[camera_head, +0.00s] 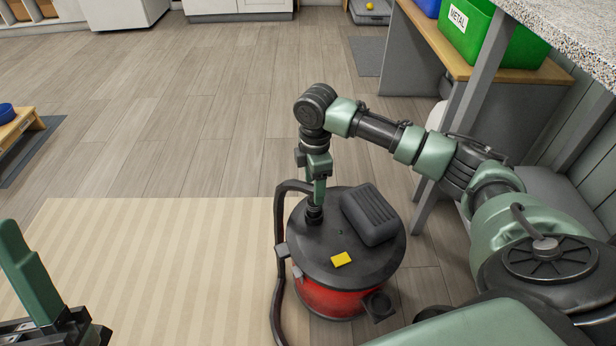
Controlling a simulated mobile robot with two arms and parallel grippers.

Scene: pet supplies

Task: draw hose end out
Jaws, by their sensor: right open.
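A round vacuum canister (335,297) with a red body and dark lid stands on the floor at centre right. Its black hose (280,250) runs along the left side and bends over at the lid's rim. The hose end (314,213) appears to be the short black piece upright at the lid's back left. My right gripper (318,198) points down right above this piece, its green fingers open and close to it; I cannot tell whether they touch it. My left gripper (45,295) is partly in view at the lower left, far from the canister; its opening does not show.
A striped beige mat (160,265) lies left of the canister. A workbench (500,70) with a green METAL bin (490,40) stands at the right, its grey legs near my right arm. Wood floor behind the canister is clear.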

